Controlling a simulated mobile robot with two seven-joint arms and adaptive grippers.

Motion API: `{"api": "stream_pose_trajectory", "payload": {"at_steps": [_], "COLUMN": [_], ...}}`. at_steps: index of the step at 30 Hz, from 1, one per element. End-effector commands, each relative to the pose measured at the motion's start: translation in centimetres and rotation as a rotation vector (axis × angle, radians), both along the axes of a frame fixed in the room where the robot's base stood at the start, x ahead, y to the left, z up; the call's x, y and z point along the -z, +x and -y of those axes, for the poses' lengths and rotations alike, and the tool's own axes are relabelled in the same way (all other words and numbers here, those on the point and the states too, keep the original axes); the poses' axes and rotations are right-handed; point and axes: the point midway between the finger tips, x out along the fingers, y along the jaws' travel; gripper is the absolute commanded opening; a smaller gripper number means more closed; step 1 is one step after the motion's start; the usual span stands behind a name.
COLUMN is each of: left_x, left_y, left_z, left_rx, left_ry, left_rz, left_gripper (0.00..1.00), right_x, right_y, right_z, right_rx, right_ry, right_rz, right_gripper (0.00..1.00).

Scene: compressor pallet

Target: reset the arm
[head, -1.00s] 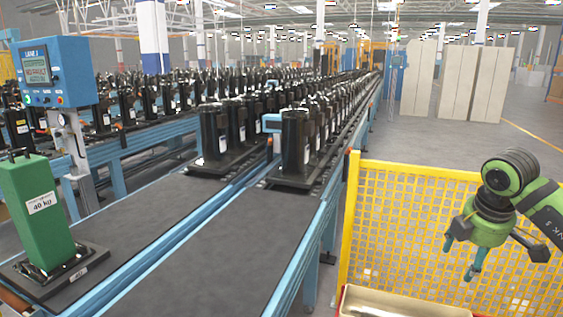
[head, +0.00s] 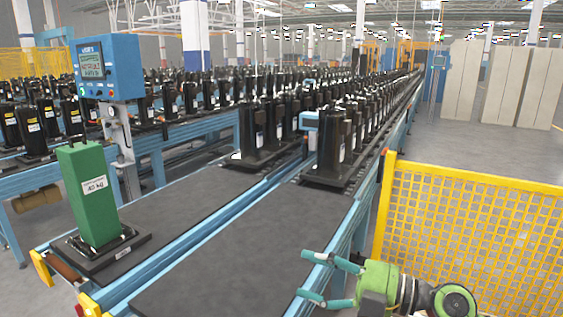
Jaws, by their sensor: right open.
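My right gripper (head: 304,275) is at the bottom of the head view, right of centre. Its green arm comes in from the lower right. Its two teal fingers point left and stand apart with nothing between them. They overlap the right edge of the near conveyor (head: 250,240) in the picture; the height above it is hard to judge. My left gripper is not in view.
A green block marked 40 kg (head: 92,195) stands on a black base at the left. A blue display box (head: 107,68) is behind it. Black compressors (head: 328,145) line the conveyors. A yellow mesh fence (head: 470,235) stands at the right.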

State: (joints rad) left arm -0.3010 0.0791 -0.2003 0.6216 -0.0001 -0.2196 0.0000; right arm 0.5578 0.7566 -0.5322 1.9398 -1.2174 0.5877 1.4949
Motion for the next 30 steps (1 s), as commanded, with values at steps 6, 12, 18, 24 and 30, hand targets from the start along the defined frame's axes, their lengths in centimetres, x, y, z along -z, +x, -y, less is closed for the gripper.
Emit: {"api": "stream_pose_trajectory", "payload": {"at_steps": [6,12,18,24,30], "left_x": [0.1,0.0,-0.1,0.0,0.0], "left_y": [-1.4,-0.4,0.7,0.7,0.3], "left_z": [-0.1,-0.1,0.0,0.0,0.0], "left_rx": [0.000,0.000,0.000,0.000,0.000], "left_ry": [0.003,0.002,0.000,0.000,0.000], "left_rz": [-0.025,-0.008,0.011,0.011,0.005], "left_gripper": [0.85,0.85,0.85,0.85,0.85], "right_x": [-2.5,6.1,19.1,26.8,30.4], "right_y": [1.0,1.2,-5.2,-13.4,-20.3], "right_z": [3.1,11.0,15.2,15.2,14.1], "right_rx": [0.387,0.940,1.319,1.418,1.396], "right_ry": [0.501,0.611,0.393,0.126,-0.078], "right_rz": [0.008,-0.269,-0.706,-1.055,-1.296], "right_gripper": [0.68,0.68,0.68,0.68,0.68]}}
